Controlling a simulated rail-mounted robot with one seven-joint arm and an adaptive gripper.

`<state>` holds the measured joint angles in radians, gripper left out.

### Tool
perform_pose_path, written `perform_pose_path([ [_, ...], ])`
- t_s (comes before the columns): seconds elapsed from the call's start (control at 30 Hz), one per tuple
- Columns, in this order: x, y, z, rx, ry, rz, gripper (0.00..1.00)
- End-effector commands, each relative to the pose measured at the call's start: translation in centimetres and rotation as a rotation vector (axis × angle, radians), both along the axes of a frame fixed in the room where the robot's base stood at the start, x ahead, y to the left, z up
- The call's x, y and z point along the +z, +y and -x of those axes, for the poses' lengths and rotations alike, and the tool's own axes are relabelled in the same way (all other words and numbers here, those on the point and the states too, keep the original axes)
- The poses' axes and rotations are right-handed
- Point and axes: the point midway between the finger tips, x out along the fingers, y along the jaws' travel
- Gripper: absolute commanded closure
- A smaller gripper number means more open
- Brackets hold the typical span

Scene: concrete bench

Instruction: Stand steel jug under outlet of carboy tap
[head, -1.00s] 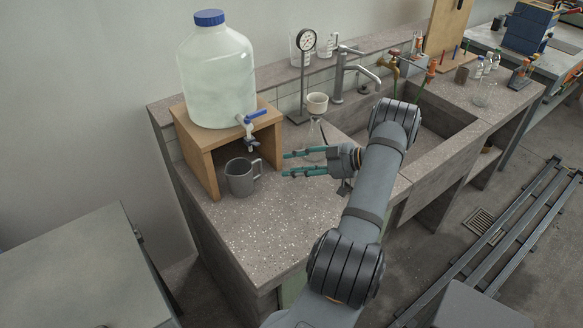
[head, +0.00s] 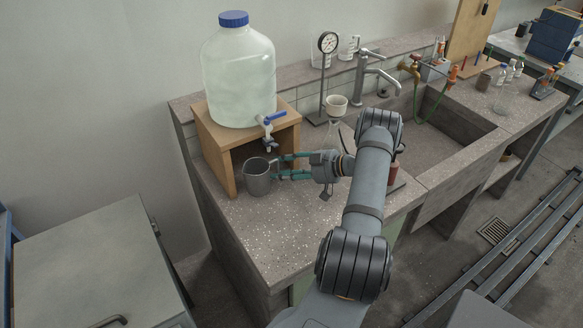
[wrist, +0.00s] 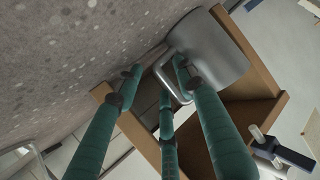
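The grey steel jug (head: 256,180) stands upright on the bench, in front of the wooden stand's opening. In the head view it is below and slightly left of the carboy tap (head: 268,130), whose outlet points down. The jug (wrist: 215,50) also shows in the wrist view, with its handle toward my gripper. The clear carboy (head: 238,75) with a blue cap sits on the stand. My gripper (head: 278,168) is at the jug's right side. In the wrist view its teal fingers (wrist: 153,76) are apart, with the handle between them; contact is unclear.
The wooden stand (head: 215,150) is close behind the jug. A flask with a white funnel (head: 336,103) and a gauge on a post (head: 326,75) are behind my gripper. The sink (head: 440,135) is to the right. The front bench surface (head: 270,230) is clear.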

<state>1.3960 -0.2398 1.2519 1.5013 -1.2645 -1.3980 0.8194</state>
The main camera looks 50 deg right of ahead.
Motion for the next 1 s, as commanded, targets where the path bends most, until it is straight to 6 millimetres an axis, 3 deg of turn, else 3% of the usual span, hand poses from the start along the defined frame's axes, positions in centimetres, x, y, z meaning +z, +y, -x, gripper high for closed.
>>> perform_pose_path([
  [0.37, -0.11, 0.07, -0.25, -0.001, 0.000, 0.001, 0.63],
  [1.0, -0.13, 0.07, -0.22, 0.000, 0.000, 0.000, 1.00],
])
